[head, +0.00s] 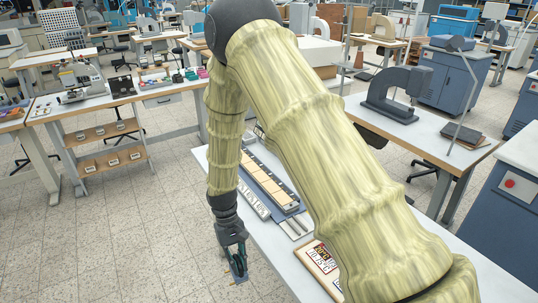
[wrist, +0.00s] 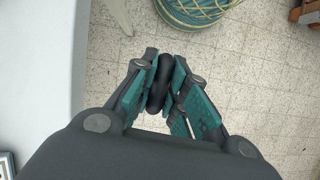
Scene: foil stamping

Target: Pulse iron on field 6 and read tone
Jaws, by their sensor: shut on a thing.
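My gripper (head: 235,258) hangs beyond the left edge of the white table in the head view, over the tiled floor. In the wrist view my gripper (wrist: 166,70) has its teal pads closed on a dark rounded handle (wrist: 160,88), which looks like the iron's. Its lower end is hard to make out. A long blue-edged strip with a row of tan fields (head: 268,181) lies on the table, to the upper right of my gripper. The arm partly hides it, and I cannot read field numbers. A panel with red digits (head: 321,257) lies nearer, partly covered by the arm.
The white table edge (wrist: 45,60) runs along the left in the wrist view. A round teal-and-yellow basket (wrist: 195,8) stands on the floor. A grey press (head: 397,94) stands on another table. Open floor lies to the left.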

